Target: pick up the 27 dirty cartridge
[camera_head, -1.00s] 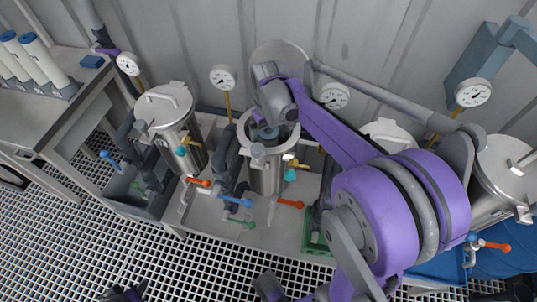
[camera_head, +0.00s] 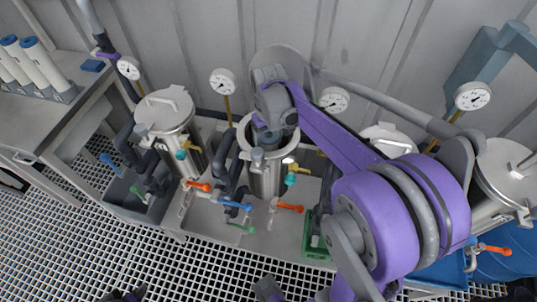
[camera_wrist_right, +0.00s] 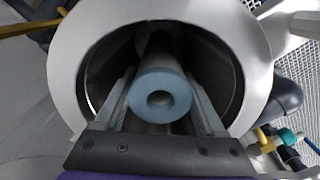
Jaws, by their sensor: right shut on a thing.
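The cartridge is a pale tube with a blue-grey end cap (camera_wrist_right: 160,82) that has a round hole in its middle. It stands inside the open steel vessel (camera_head: 265,180), second from the left. My right gripper (camera_head: 268,125) reaches down into the vessel's mouth and is shut on the cartridge's top end; its two fingers flank the cap in the wrist view. The lower cartridge is hidden by the vessel wall (camera_wrist_right: 250,50). No "27" mark can be read. Dark parts at the bottom edge of the head view may be my left gripper (camera_head: 124,296); its jaws cannot be made out.
A closed vessel (camera_head: 168,112) stands left, others right, partly behind my right arm. Gauges (camera_head: 222,82), pipes and coloured valve handles (camera_head: 290,208) crowd around. Several white blue-capped cartridges (camera_head: 38,58) stand in a rack on the left bench (camera_head: 50,115). A green crate (camera_head: 316,250) is low in front.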

